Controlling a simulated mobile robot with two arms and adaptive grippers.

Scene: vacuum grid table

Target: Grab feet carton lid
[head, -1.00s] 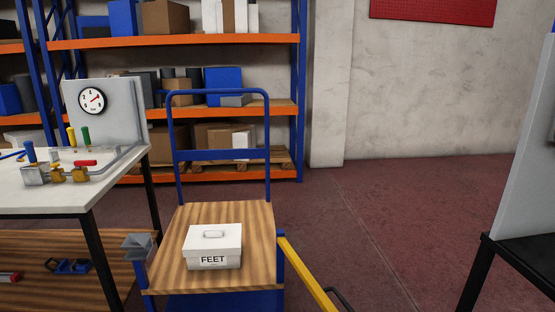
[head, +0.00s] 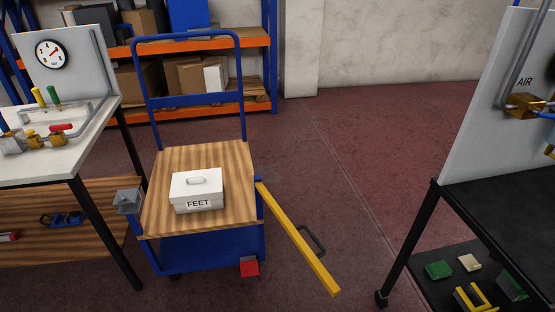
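The white carton (head: 198,201) labelled FEET stands on the wooden deck of the blue trolley (head: 224,158), left of the middle in the head view. Its white lid (head: 196,180) is on top, with a small grey handle (head: 197,181) in the middle. The lid looks closed. Neither of my grippers shows in the head view.
The trolley has a tall blue push handle at its back and a yellow bar (head: 298,238) slanting out at the right. A white-topped table (head: 70,157) stands close on the left, a black table (head: 500,185) on the right. Open floor (head: 350,180) lies between.

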